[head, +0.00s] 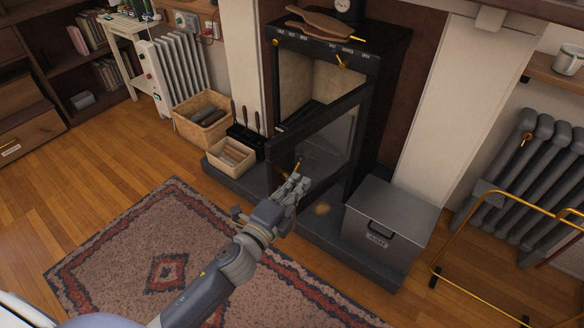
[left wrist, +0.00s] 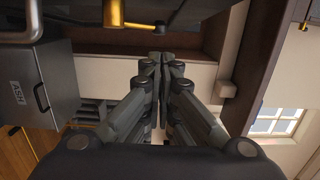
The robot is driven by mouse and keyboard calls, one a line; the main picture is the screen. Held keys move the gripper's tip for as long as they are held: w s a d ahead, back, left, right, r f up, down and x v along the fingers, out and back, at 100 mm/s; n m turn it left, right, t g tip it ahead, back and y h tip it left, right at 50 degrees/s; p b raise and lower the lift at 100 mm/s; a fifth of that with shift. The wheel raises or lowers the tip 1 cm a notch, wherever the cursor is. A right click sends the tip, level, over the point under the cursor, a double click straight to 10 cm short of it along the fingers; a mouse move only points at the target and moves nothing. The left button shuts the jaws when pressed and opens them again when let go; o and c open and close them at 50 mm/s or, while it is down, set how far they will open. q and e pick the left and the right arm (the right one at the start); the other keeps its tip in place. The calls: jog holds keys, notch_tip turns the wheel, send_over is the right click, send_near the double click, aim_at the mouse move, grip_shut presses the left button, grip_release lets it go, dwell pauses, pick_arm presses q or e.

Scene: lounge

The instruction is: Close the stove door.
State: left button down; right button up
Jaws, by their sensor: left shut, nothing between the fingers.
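The black stove (head: 384,62) stands against the wall with its pale firebox showing. Its glass-paned door (head: 325,146) stands open, swung out toward me, with its free edge at the left and its hinge side apparently at the right. My left gripper (head: 301,180) is shut and empty, close to the lower part of the door; I cannot tell whether it touches. In the left wrist view the shut fingers (left wrist: 162,60) lie just below a dark part with a brass fitting (left wrist: 150,26). My right gripper is out of view.
A grey ash box (head: 392,222) stands right of the door on the hearth slab; it also shows in the left wrist view (left wrist: 22,88). Baskets (head: 203,118) stand left of the stove. A brass rail (head: 478,283) is at the right. The patterned rug (head: 130,265) lies in front.

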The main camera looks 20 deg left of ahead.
aim_at(299, 160)
pick_arm(q)
jog(key=w, duration=0.1)
jog(key=w+a, duration=0.1)
jog(key=w, duration=0.1)
jog(key=w+a, duration=0.1)
jog(key=shift+w, duration=0.3)
jog(key=shift+w+a, duration=0.15)
jog(key=shift+a, duration=0.2)
jog(key=shift+a, duration=0.1)
